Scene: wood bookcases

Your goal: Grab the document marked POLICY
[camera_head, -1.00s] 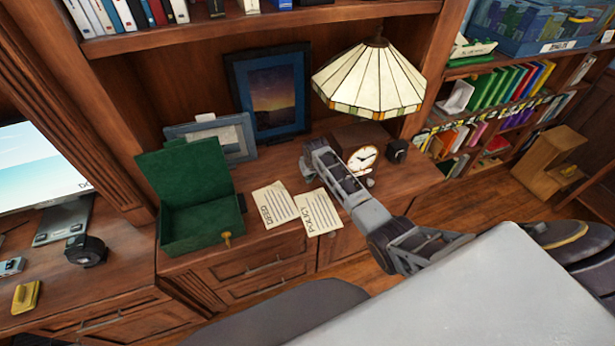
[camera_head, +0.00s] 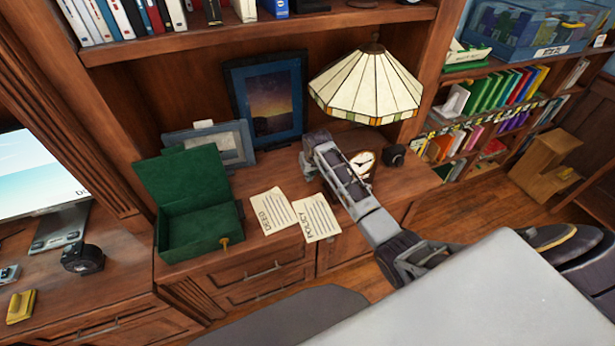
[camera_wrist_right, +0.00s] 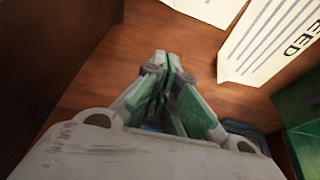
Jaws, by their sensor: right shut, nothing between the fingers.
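The POLICY document (camera_head: 318,217) is a cream sheet lying flat on the wooden desk, right of the similar DEED sheet (camera_head: 273,211). My right gripper (camera_head: 306,168) is over the desk just behind the sheets, its fingertips small and hard to make out. In the right wrist view the gripper (camera_wrist_right: 166,62) is shut and empty, apart from the sheets. DEED (camera_wrist_right: 275,42) shows there at upper right. A second sheet (camera_wrist_right: 207,8), which fits POLICY by its place, is cut off at the top, its title out of frame. My left gripper is not in view.
An open green box (camera_head: 200,238) stands left of the sheets. Two picture frames (camera_head: 267,95) lean at the back. A stained-glass lamp (camera_head: 366,85) and a clock (camera_head: 362,164) stand at the right. Bare desk lies between the sheets and the frames.

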